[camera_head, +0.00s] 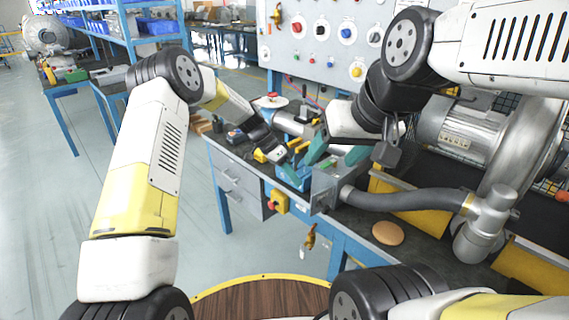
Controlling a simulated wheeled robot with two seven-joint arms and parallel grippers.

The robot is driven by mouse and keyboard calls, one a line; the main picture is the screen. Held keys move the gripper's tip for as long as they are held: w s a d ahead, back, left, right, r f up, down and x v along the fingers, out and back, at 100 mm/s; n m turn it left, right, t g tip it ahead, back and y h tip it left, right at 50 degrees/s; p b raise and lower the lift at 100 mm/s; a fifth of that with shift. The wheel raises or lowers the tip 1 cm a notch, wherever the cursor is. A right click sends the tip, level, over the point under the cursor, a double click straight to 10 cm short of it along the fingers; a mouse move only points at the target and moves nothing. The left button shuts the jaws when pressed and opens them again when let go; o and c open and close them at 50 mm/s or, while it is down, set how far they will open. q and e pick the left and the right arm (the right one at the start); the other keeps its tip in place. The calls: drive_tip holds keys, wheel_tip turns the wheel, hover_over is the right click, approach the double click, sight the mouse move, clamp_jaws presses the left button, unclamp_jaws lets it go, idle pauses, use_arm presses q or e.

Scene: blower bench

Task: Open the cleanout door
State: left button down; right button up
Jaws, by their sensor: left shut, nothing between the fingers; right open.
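A grey metal box (327,187) stands at the front edge of the bench, with a dark hose joined to its right side. I cannot clearly make out the cleanout door or whether it is open. My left gripper (297,180) is shut and empty, with its teal fingers close to the left side of the box. I cannot tell if they touch it. My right gripper (329,163) is open, with its teal fingers spread above and behind the box. The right wrist and the fingers hide part of the box's far side.
The dark hose (405,200) runs right to a grey pipe fitting (487,220) below the large blower housing (520,135). A round tan disc (388,233) lies on the bench. A yellow-and-red switch box (278,202) sits on the front edge. A panel with knobs (320,45) stands behind.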

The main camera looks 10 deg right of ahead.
sight(318, 207)
use_arm(q)
drive_tip(key=shift+s+d+f, duration=0.9)
drive_tip(key=shift+s+d, duration=0.15)
drive_tip(key=shift+s, duration=0.1)
drive_tip(key=shift+s+d+f, duration=0.9)
drive_tip(key=shift+s+d, duration=0.15)
drive_tip(key=shift+s, duration=0.1)
